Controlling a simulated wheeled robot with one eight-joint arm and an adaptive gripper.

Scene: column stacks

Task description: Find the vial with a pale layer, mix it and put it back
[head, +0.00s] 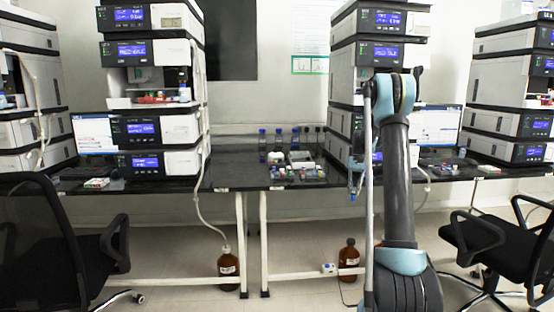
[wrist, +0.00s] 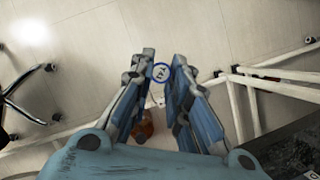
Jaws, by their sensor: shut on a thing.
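My gripper (wrist: 161,72) is shut on a vial in the wrist view. The vial (wrist: 161,73) is seen end-on between the fingertips, as a blue ring around a pale top with dark marks. In the head view my gripper (head: 354,186) hangs in front of the bench edge, right of the middle. A small blue part of the vial (head: 352,198) shows at its tip. No pale layer can be made out. Several small vials and items (head: 284,174) stand on the dark bench, too small to tell apart.
The dark bench (head: 225,178) runs across the middle, with blue-capped bottles (head: 263,142) at its back. Tall instrument stacks (head: 150,130) stand left and right. Brown bottles (head: 228,263) stand on the floor. Black chairs (head: 50,235) are at both sides. Open floor lies below my gripper.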

